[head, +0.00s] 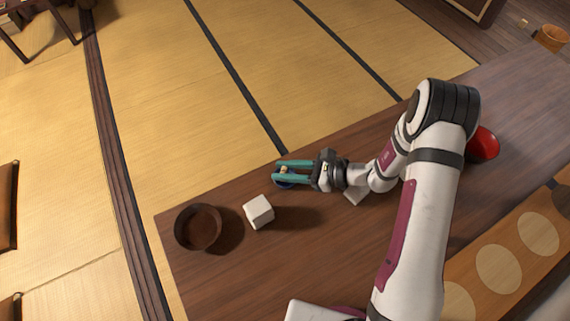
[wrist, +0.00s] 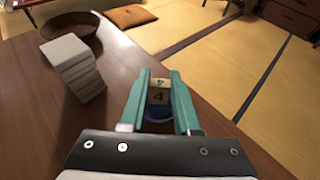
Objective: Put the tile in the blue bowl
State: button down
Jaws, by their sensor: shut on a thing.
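My gripper (head: 278,172) is over the far edge of the wooden table, its teal fingers shut on a small cream tile (wrist: 158,95). Dark markings like a "4" show on the tile in the wrist view. The tile also shows as a pale spot between the fingers in the head view (head: 285,169). The blue bowl (wrist: 158,113) is right below the tile, partly hidden by the fingers; in the head view only bits of its blue (head: 284,185) show around them. I cannot tell whether the tile touches the bowl.
A white block (head: 258,211), a stack in the wrist view, and a dark brown bowl (head: 198,228) stand at the left of the table. Another white piece (head: 355,196) lies partly under my arm. A red bowl (head: 485,143) is behind my arm at right.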

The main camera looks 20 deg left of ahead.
aim_at(285, 170)
jog(key=c, duration=0.6)
grip_release()
jog(key=shift+o, duration=0.2)
notch_tip(285, 170, up, 7)
jog(key=shift+f, duration=0.2)
jog(key=shift+r, duration=0.25)
